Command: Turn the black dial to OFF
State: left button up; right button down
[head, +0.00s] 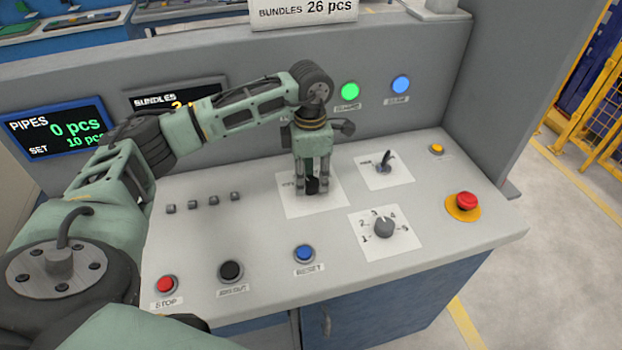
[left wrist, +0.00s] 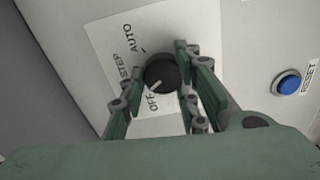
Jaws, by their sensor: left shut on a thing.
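The black dial (head: 312,186) sits on a white label plate (head: 325,203) on the sloped console. My left gripper (head: 313,188) comes down over the dial from above. In the left wrist view its two fingers (left wrist: 160,85) stand on either side of the dial and are shut on it. My right gripper is in neither view.
A numbered grey knob (head: 383,227), a lever switch (head: 385,162) and a red emergency button (head: 466,201) lie to the right. A blue RESET button (head: 304,253), a black button (head: 230,271) and a red STOP button (head: 166,285) line the front. Several small switches stand left.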

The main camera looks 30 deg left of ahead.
pick_arm(q)
jog(key=n, duration=0.4)
jog(key=shift+w+a+r+b, duration=0.15)
jog(key=shift+a+r+b, duration=0.1)
jog(key=shift+b, duration=0.15)
jog(key=shift+n, duration=1.3)
jog(key=o, duration=0.9)
jog(key=shift+o, duration=0.9)
jog(key=shift+a, duration=0.1)
jog(key=shift+s+f, duration=0.15)
jog(key=shift+s, duration=0.05)
